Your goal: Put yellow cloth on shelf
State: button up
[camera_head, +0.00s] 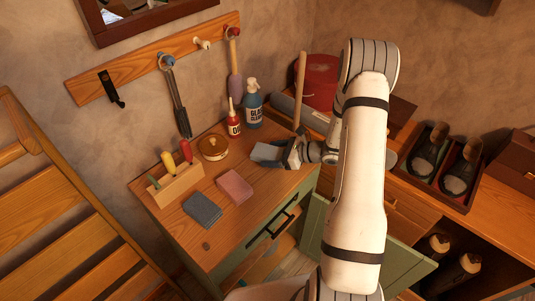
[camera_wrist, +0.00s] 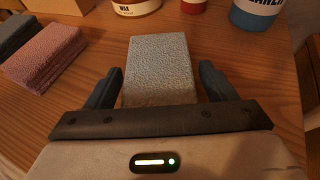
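A pale grey block-like cloth or sponge (camera_wrist: 160,68) lies between the fingers of my gripper (camera_wrist: 160,85) in the wrist view, with a small gap at each side. My gripper is open. In the head view my gripper (camera_head: 285,155) is low over the right end of the wooden cabinet top, by this grey piece (camera_head: 266,152). A pink piece (camera_head: 234,187) and a dark blue-grey piece (camera_head: 202,209) lie to the left. No clearly yellow cloth shows. A shelf (camera_head: 262,262) shows partly inside the green cabinet below.
A wooden caddy (camera_head: 174,185), round tin (camera_head: 213,147), red bottle (camera_head: 234,120) and blue cleaner bottle (camera_head: 253,106) stand behind and left. A green door (camera_head: 345,240) hangs open beneath my arm. A shoe tray (camera_head: 440,165) sits at right.

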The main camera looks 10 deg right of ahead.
jog(key=c, duration=0.9)
jog(key=shift+r, duration=0.1)
